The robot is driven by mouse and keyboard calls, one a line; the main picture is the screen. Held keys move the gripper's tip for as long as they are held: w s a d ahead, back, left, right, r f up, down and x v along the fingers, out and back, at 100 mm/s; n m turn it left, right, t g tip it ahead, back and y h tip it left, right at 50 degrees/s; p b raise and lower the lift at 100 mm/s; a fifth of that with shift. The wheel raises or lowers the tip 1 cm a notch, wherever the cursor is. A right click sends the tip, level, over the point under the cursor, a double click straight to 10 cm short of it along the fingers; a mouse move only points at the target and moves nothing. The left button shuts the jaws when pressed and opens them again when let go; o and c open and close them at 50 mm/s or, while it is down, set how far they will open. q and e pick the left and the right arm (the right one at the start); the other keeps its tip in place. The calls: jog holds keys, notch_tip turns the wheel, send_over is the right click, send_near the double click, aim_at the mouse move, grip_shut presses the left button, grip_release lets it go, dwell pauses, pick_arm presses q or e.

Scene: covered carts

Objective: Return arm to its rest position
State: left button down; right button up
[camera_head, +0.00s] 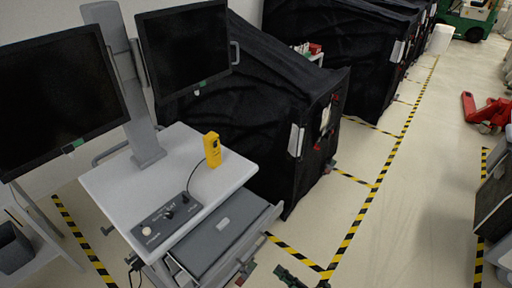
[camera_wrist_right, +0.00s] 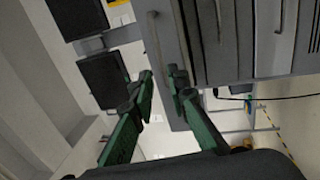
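My right gripper (camera_head: 266,274) shows at the bottom edge of the head view, just in front of the cart's open drawer (camera_head: 222,238). In the right wrist view its two green fingers (camera_wrist_right: 161,80) stand apart with nothing between them, so it is open and empty. Beyond the fingers there is the grey drawer front with a long bar handle (camera_wrist_right: 156,42); the fingers look apart from it. My left gripper is not in view.
The cart's white top (camera_head: 115,182) carries a yellow device (camera_head: 212,150) and a control box (camera_head: 166,222). Two monitors (camera_head: 58,98) stand behind it. Black covered carts (camera_head: 255,95) line the back. The floor right of the yellow-black tape (camera_head: 372,200) is mostly clear.

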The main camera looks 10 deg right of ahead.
jog(key=d+f+m+g+h, duration=0.1)
jog(key=d+f+m+h, duration=0.35)
jog(key=f, duration=0.65)
jog(key=d+f+m+h, duration=0.3)
jog(key=d+f+m, duration=0.2)
jog(key=f, duration=0.5)
jog(key=s+d+f+m+g+h, duration=0.2)
jog(key=s+d+f+m, duration=0.15)
jog(key=f, duration=0.45)
jog(key=s+d+f+m+g+h, duration=0.1)
jog(key=s+d+f+m+h, duration=0.15)
jog(key=s+f, duration=0.4)
jog(key=s+d+f+m+g+h, duration=0.1)
jog(key=s+d+f+m+g, duration=0.25)
jog(key=s+f, duration=0.9)
jog(key=s+f+m+g, duration=0.3)
jog(key=s+f, duration=0.1)
jog(key=s, duration=0.7)
jog(key=s+f+m+g+h, duration=0.1)
jog(key=s+f+m+g, duration=0.2)
jog(key=s, duration=0.7)
jog(key=shift+s+a+f+g, duration=0.35)
jog(key=shift+s+f, duration=0.05)
jog(key=shift+f, duration=0.25)
